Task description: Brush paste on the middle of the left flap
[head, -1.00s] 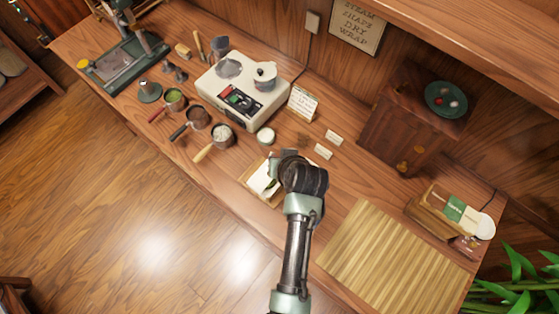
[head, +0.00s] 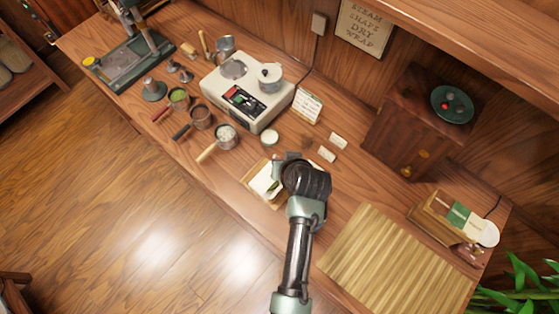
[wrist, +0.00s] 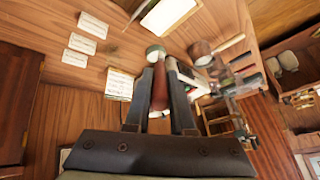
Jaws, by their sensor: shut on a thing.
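A white paper wrap (head: 261,182) lies on a light wooden board (head: 249,194) at the counter's front edge, with a small green patch on it. The paper also shows at the top of the wrist view (wrist: 168,14). My gripper (wrist: 160,68) is shut on a brown handle (wrist: 159,92), which looks like the brush's. Its bristle end cannot be made out. In the head view, my wrist is just right of the paper and hides its right side and the held tool. A small pale round jar (head: 269,137), perhaps paste, stands behind the board. Which flap is left is unclear.
A white appliance (head: 247,93) with a metal pot stands behind several small pans (head: 226,136). Small cards (head: 327,154) stand behind my wrist. A bamboo mat (head: 395,262) lies to the right, before a wooden cabinet (head: 405,120).

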